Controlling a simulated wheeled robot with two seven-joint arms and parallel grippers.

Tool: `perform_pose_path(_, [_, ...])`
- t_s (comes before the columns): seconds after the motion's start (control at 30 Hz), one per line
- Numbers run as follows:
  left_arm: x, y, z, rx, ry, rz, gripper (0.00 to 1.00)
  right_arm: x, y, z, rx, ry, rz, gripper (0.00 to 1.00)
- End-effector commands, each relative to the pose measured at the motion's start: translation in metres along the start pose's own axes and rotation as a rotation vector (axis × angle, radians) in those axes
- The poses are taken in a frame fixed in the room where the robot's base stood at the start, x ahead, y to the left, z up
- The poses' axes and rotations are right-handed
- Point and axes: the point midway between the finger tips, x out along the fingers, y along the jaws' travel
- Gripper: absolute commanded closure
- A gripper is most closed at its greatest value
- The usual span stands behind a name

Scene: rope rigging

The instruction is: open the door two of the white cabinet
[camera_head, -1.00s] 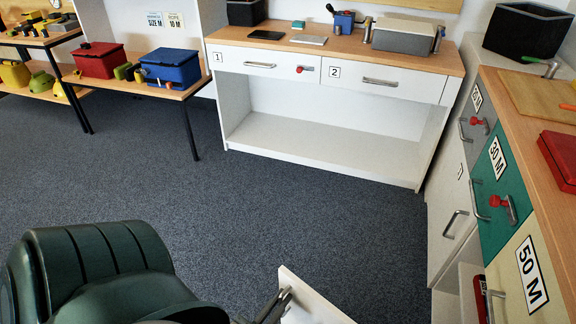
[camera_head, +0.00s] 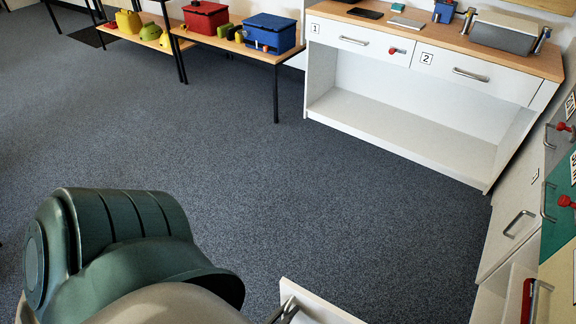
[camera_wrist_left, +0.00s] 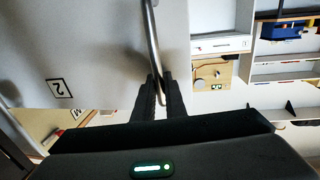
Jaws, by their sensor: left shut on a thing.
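In the left wrist view a white door panel (camera_wrist_left: 90,35) carries an upside-down label "2" (camera_wrist_left: 58,88). A long metal bar handle (camera_wrist_left: 152,40) runs down in front of it. My left gripper (camera_wrist_left: 158,82) is shut on this handle, with a dark finger on each side. In the head view my left gripper (camera_head: 284,313) shows only in part at the bottom edge, beside the top corner of a white panel (camera_head: 318,307). The dark green casing of my arm hides much of the lower left. My right gripper is not in view.
A white bench (camera_head: 400,128) with drawers marked 1 and 2 stands at the back. A low table (camera_head: 236,48) holds red and blue boxes. Handled drawers (camera_head: 520,225) line the right side. Grey carpet (camera_head: 280,180) between them is clear.

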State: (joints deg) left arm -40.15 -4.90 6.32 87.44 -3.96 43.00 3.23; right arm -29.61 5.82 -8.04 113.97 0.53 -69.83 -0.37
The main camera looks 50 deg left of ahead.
Motion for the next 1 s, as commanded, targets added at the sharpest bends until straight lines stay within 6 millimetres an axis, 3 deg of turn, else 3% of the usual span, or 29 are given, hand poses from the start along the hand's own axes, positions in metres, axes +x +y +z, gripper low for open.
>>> perform_pose_path(0.47, [-0.0058,0.0027,-0.0010,0.001,0.003,0.004,1.00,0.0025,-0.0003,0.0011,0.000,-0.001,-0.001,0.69])
perform_pose_path(0.5, [-0.0058,0.0027,-0.0010,0.001,0.003,0.004,0.87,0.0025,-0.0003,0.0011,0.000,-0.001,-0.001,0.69])
perform_pose_path(0.53, [-0.0058,0.0027,-0.0010,0.001,0.003,0.004,0.81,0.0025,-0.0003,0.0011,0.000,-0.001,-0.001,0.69])
perform_pose_path(1.0, [-0.0115,0.0037,0.0001,0.000,0.000,0.005,0.81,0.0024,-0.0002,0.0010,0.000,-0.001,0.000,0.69])
